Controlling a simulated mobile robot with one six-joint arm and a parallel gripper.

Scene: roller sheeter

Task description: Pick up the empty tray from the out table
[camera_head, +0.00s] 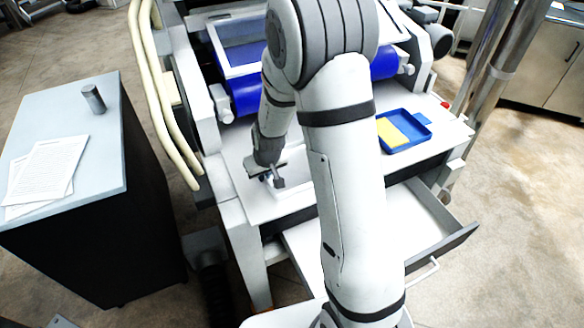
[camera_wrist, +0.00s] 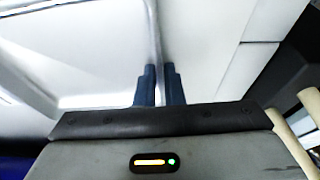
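The empty tray (camera_head: 298,182) is white and shallow and lies on the white out table (camera_head: 240,205), partly hidden behind my arm. In the wrist view its pale floor (camera_wrist: 75,55) fills the left side, and its raised rim runs down to my fingers. My gripper (camera_head: 271,181) is at the tray's left edge, pointing down. In the wrist view the two dark blue fingers (camera_wrist: 160,88) are close together, one on each side of the rim, shut on it. The tray looks flat on the table; any small gap beneath it is hidden.
A blue tray (camera_head: 418,120) holding a yellow slab (camera_head: 390,132) sits at the table's right. Blue rollers (camera_head: 262,95) of the machine stand behind. An open drawer (camera_head: 425,225) juts out below. A grey cabinet (camera_head: 85,200) with papers (camera_head: 45,170) stands at left.

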